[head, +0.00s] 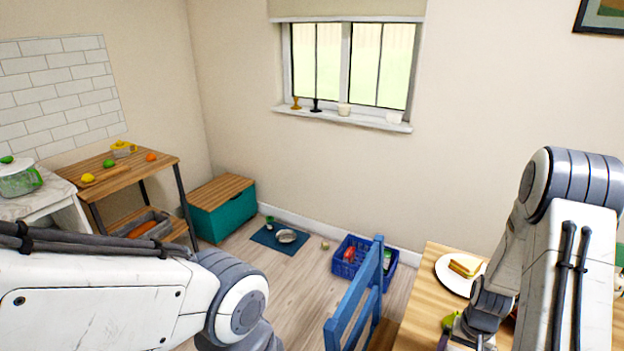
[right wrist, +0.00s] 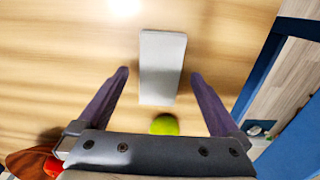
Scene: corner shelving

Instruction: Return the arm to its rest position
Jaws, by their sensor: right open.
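My right arm (head: 567,265) comes in at the right of the head view and bends down over the wooden table (head: 424,282). In the right wrist view my right gripper (right wrist: 160,76) is open, with its two purple fingers apart. A pale grey flat block (right wrist: 162,62) lies on the table between and beyond the fingertips, and I see no contact with it. A green round thing (right wrist: 164,125) shows near the gripper's base. My left arm (head: 110,300) crosses the lower left of the head view; its gripper is out of view.
A plate (head: 449,280) with a sandwich (head: 465,266) is on the table beside my right arm. A blue chair (head: 357,300) stands at the table's left edge. A blue crate (head: 345,268), a mat with a bowl (head: 287,236) and a teal chest (head: 222,215) are on the floor beyond.

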